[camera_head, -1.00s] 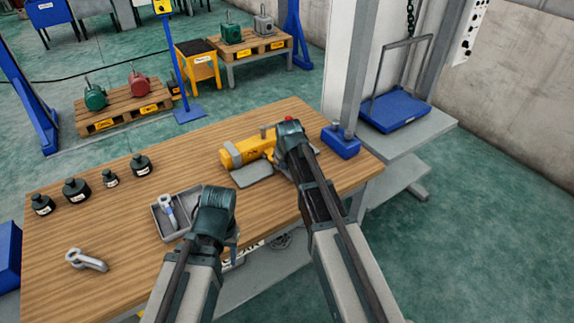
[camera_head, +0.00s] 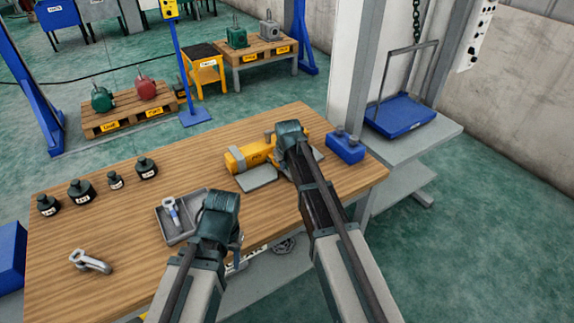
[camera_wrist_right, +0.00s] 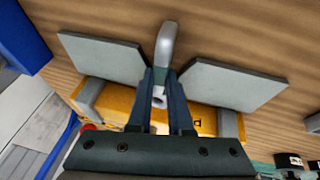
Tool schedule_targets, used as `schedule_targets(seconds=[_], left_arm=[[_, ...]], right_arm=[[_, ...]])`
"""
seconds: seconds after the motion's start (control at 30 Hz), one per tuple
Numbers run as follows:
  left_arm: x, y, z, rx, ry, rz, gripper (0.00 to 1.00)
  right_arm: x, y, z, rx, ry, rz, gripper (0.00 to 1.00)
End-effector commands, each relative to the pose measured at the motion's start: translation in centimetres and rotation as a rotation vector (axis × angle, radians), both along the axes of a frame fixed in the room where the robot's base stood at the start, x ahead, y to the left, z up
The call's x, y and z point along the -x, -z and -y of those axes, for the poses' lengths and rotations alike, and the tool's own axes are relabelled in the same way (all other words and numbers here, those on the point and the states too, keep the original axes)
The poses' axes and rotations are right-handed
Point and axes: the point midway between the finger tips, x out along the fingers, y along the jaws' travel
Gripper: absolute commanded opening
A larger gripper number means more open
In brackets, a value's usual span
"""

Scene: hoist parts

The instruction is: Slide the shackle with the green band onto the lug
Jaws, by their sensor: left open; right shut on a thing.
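My right gripper (camera_head: 287,165) is over the yellow hoist body (camera_head: 244,160), and its head hides part of that body. In the right wrist view, its fingers (camera_wrist_right: 164,84) are shut on a grey shackle (camera_wrist_right: 166,42). The rounded end sticks out past the fingertips, with a little green showing between them. A small grey stub (camera_head: 268,137) at the hoist's far side may be the lug; I cannot tell whether the shackle touches it. My left gripper (camera_head: 232,246) is open beside the grey tray, its fingers mostly hidden.
The grey tray (camera_head: 160,224) holds a shackle with a blue band (camera_head: 173,211). Another grey shackle (camera_head: 90,262) lies at the front left. Several dark weights (camera_head: 80,190) stand along the left. A blue block (camera_head: 346,147) is right of the hoist. Grey plates (camera_wrist_right: 105,56) flank the held shackle.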

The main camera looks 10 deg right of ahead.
Motion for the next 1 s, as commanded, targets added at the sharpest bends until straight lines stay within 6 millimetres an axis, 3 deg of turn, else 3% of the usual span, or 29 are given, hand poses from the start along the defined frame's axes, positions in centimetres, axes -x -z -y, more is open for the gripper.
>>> schedule_targets(seconds=[0.07,0.1,0.27,0.67,1.0], left_arm=[[0.0,0.0,0.0,0.000,0.000,0.000,0.48],[0.0,0.0,0.0,0.000,0.000,0.000,0.48],[0.0,0.0,0.0,0.000,0.000,0.000,0.48],[0.0,-0.3,0.0,0.000,0.000,0.000,0.48],[0.0,-3.4,0.0,0.000,0.000,0.000,0.48]], right_arm=[[-0.3,0.0,-0.1,0.000,0.000,0.000,0.00],[-0.2,0.0,-0.1,0.000,0.000,0.000,0.25],[-0.2,0.0,-0.1,0.000,0.000,0.000,0.53],[0.0,-0.3,-0.1,0.000,0.000,0.000,0.53],[1.2,-3.4,-0.2,0.000,-0.001,0.000,0.53]])
